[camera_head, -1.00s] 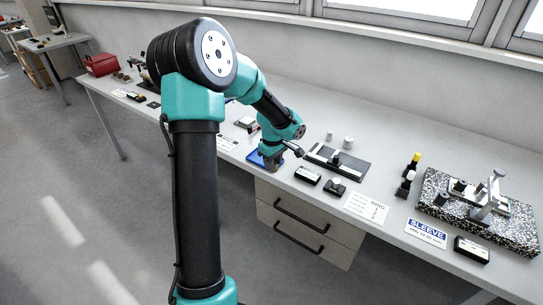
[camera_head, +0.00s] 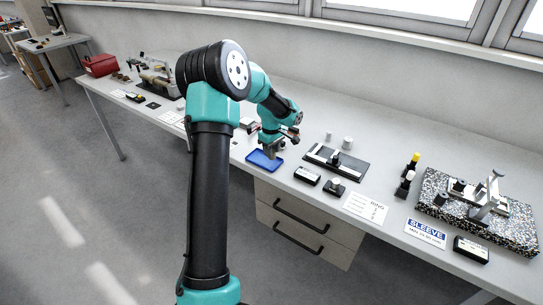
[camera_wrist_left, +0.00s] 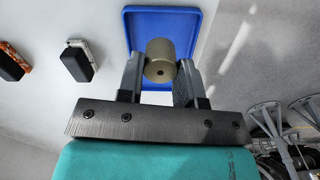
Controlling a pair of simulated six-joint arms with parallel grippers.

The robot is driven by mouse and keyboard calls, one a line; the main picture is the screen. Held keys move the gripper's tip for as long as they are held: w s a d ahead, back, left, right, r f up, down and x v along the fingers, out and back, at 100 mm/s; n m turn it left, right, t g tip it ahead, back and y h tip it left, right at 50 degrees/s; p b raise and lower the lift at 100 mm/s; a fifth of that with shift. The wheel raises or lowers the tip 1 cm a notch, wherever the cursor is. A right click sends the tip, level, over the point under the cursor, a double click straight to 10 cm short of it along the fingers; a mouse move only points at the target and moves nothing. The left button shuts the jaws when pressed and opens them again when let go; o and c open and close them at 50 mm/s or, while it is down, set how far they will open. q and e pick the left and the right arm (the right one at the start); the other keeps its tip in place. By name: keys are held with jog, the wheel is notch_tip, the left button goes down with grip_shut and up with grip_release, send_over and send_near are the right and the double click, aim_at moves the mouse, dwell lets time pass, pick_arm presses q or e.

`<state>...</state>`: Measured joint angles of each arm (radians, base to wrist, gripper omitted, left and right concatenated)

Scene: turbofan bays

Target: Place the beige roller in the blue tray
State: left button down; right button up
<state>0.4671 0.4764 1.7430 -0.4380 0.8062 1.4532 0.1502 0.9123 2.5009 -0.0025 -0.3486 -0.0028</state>
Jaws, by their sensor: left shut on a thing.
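The beige roller (camera_wrist_left: 159,62) is a short cylinder with a small dark hole in its end. In the left wrist view it sits between the two fingers of my left gripper (camera_wrist_left: 159,74), which is shut on it. The blue tray (camera_wrist_left: 133,24) with a raised rim lies behind the roller in that view. In the head view the blue tray (camera_head: 256,158) lies near the front edge of the bench, with my left gripper (camera_head: 273,152) over its back right part. The roller cannot be made out there. My right gripper is not in view.
A dark plate fixture (camera_head: 351,172) and two small cylinders (camera_head: 347,142) stand right of the tray. Black boxes (camera_head: 307,175) and a speckled slab (camera_head: 500,224) with a metal fixture lie farther right. A red box (camera_head: 100,64) is at the far left.

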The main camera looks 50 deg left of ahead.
pick_arm(q)
jog(key=shift+f, duration=1.4)
jog(key=shift+f, duration=0.1)
jog(key=c, duration=0.8)
grip_release()
notch_tip(320, 180, up, 12)
jog(key=shift+r, duration=0.1)
